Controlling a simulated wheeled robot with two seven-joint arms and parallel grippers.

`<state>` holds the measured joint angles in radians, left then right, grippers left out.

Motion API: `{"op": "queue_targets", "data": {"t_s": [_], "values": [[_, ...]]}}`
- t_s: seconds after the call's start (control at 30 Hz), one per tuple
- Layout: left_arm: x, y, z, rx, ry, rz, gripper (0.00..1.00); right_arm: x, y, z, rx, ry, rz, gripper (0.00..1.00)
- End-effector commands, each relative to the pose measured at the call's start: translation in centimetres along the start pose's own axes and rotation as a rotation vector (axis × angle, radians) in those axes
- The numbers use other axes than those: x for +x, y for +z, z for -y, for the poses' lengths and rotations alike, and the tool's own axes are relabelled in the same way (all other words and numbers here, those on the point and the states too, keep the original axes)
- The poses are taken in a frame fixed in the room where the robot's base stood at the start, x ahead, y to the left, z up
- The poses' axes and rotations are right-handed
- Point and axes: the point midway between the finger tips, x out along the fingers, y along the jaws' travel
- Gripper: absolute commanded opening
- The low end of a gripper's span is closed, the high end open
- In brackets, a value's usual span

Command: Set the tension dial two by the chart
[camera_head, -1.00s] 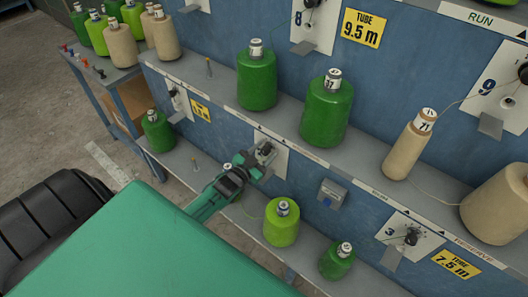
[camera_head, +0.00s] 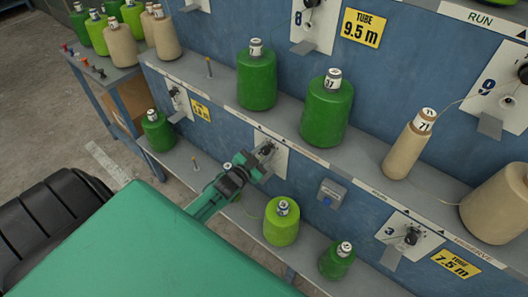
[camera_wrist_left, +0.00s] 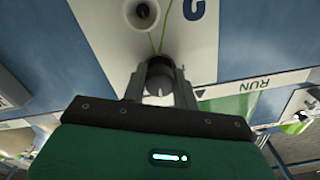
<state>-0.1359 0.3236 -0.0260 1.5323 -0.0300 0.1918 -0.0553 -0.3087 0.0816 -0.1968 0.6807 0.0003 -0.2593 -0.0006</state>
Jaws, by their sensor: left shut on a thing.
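In the left wrist view the fingers (camera_wrist_left: 160,88) are shut on a dark round tension dial (camera_wrist_left: 160,70) with a pale mark. A green thread runs up from it past a round eyelet (camera_wrist_left: 140,12). Part of a blue numeral shows upside down on the plate (camera_wrist_left: 110,25). The gripper hides most of this dial in the head view. Dial three (camera_head: 411,237) sits on its own plate at lower right. My right gripper is not in view.
Green cones (camera_head: 326,108) and beige cones (camera_head: 409,145) stand on the shelf above the dial. A lime cone (camera_head: 281,222) and a green cone (camera_head: 337,260) stand on the lower shelf, close right of my arm.

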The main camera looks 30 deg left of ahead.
Motion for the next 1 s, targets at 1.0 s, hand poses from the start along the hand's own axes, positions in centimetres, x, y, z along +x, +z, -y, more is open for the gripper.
{"op": "queue_targets", "data": {"t_s": [1.0], "values": [[0.00, 0.01, -0.01, 0.556, 0.000, 0.000, 0.06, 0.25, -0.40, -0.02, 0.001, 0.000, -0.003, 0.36]]}}
